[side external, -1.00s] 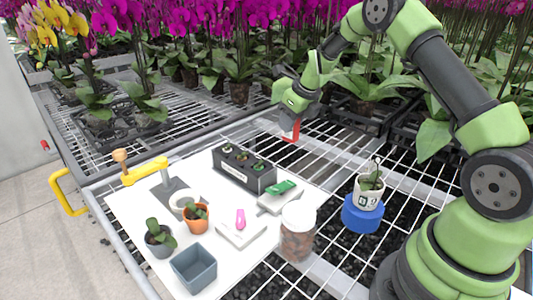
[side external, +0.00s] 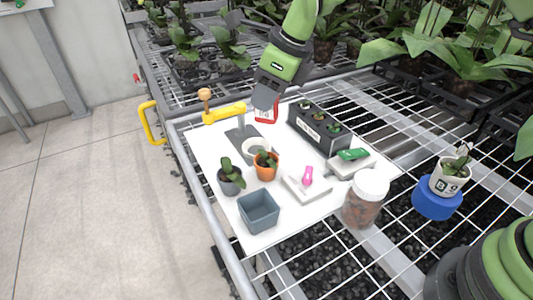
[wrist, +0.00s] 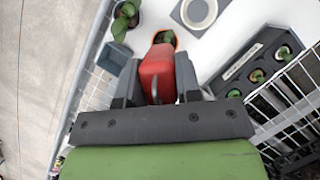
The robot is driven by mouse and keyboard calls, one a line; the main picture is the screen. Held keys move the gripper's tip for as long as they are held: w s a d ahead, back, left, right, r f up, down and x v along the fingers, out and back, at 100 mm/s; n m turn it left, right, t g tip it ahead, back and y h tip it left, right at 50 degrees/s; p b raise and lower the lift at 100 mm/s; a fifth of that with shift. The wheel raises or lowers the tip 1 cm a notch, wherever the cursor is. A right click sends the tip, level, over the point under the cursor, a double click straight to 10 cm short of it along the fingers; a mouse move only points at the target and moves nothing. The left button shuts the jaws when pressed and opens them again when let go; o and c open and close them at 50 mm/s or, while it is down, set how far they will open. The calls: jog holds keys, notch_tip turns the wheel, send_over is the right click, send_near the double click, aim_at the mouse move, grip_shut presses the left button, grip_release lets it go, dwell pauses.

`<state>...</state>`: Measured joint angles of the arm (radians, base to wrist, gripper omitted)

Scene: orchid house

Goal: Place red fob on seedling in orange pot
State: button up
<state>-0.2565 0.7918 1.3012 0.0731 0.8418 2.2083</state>
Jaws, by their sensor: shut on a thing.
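My gripper (side external: 266,98) points down above the back of the white board, shut on the red fob (side external: 266,113). In the wrist view the red fob (wrist: 156,68) is between the two fingers, with a metal loop toward me. The orange pot (side external: 266,171) stands upright on the board, in front of and below my gripper. Its green seedling (side external: 265,160) has a few leaves. In the wrist view only the orange pot's rim (wrist: 174,38) shows beyond the fob, which hides most of it. The fob is apart from the seedling.
A grey pot with a plant (side external: 230,178) and a blue-grey square bin (side external: 259,212) stand near the orange pot. A black planter (side external: 318,127), pink fob (side external: 308,175), green fob (side external: 354,154) and jar (side external: 365,200) are right.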

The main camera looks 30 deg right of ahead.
notch_tip(320, 180, down, 10)
jog(key=shift+a+r, duration=0.1)
jog(key=shift+r, duration=0.1)
jog(key=o, duration=0.9)
